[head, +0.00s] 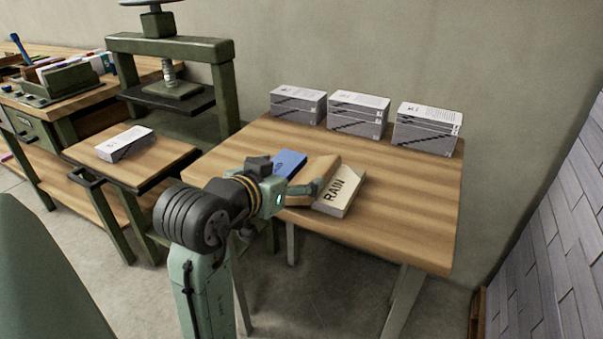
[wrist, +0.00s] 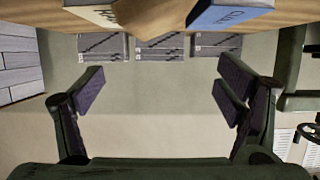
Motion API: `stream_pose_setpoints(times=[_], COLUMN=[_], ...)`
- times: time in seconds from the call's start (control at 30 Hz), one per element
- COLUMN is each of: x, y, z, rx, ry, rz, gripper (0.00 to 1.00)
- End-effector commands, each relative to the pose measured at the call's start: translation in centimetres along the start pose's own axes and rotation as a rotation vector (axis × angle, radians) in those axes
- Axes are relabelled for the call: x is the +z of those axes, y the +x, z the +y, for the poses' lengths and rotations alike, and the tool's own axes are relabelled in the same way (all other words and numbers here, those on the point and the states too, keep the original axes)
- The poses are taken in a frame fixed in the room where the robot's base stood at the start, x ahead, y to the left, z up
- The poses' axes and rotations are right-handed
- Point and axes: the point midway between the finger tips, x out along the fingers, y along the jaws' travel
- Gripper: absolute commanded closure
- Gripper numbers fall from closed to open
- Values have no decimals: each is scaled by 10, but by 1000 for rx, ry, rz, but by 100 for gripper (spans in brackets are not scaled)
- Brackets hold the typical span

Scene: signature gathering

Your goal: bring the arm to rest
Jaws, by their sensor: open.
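My gripper (head: 306,188) reaches over the front of the wooden table in the head view, partly hidden by my own wrist. In the wrist view my gripper (wrist: 162,88) has its two dark fingers spread wide, with nothing between them. The cream book (wrist: 100,14), tan book (wrist: 150,16) and blue book (wrist: 228,14) also show along the wrist view's top edge, apart from the fingers.
Three grey-white stacks, left (head: 297,106), middle (head: 357,115) and right (head: 427,130), line the table's (head: 410,215) back edge. A green press (head: 170,50) stands to the left. Another stack (head: 125,143) sits on a lower bench (head: 150,165). The table's right side is clear.

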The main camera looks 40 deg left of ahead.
Motion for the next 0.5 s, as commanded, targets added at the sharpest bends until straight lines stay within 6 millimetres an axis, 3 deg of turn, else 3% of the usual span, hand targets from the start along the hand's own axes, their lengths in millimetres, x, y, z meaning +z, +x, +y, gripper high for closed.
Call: stream_pose_setpoints(times=[0.2, 0.5], x=[0, 0], y=[-28, -33], z=[0, 0], rx=[0, 1], ry=[1, 0], rz=[0, -1], gripper=[14, 14])
